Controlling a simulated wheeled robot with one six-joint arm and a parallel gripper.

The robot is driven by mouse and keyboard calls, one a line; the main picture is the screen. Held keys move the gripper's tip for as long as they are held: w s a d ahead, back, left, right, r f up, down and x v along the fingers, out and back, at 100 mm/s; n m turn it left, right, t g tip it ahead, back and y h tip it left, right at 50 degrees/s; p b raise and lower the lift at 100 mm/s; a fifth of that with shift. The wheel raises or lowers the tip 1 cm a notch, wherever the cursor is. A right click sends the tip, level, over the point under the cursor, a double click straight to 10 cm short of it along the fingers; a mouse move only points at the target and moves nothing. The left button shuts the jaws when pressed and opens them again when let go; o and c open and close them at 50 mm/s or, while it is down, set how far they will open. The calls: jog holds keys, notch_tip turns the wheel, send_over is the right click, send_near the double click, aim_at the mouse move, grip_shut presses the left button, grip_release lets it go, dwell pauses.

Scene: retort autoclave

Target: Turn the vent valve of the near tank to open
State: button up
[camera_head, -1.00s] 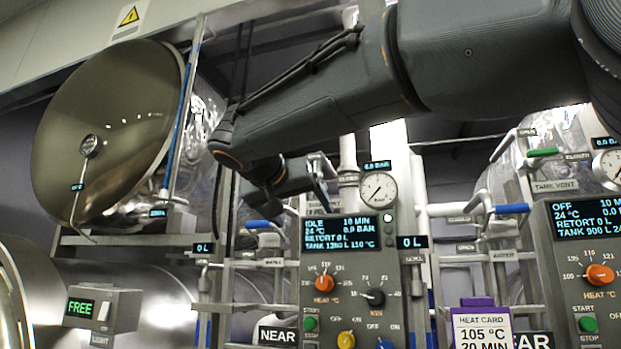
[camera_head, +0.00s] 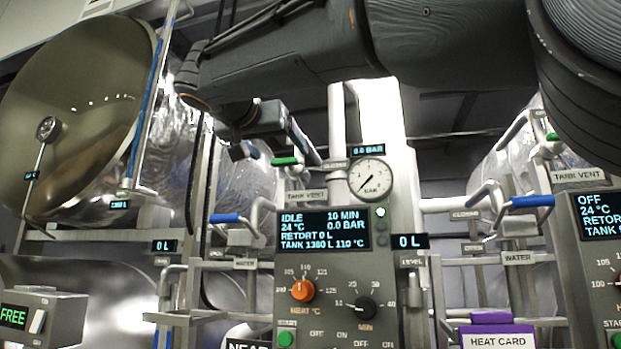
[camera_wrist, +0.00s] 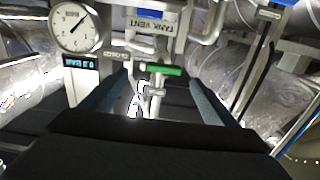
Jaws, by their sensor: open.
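The vent valve of the near tank has a green bar handle (camera_head: 285,161), lying about level above the "TANK VENT" label (camera_head: 306,197) and left of the pressure gauge. In the wrist view the green handle (camera_wrist: 160,70) lies crosswise ahead, between the lines of my two fingers. My gripper (camera_wrist: 160,82) is open with nothing held. In the head view my gripper (camera_head: 280,151) is seen from behind, close to the handle; I cannot tell whether it touches. The near panel's display (camera_head: 323,230) reads IDLE, 0.0 BAR, TANK 1380 L 110 °C.
The gauge (camera_head: 370,180) stands right of the valve. A blue-handled valve (camera_head: 226,218) sits lower left, above a "WATER" label. Pipes and rails crowd the area around the panel. A second panel with its own green handle (camera_head: 552,137) is at right.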

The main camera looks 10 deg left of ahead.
aim_at(286, 159)
jog(key=shift+w+d+p, duration=0.15)
jog(key=shift+w+p, duration=1)
jog(key=shift+w, duration=1.65)
jog(key=shift+c, duration=0.4)
jog(key=c, duration=1)
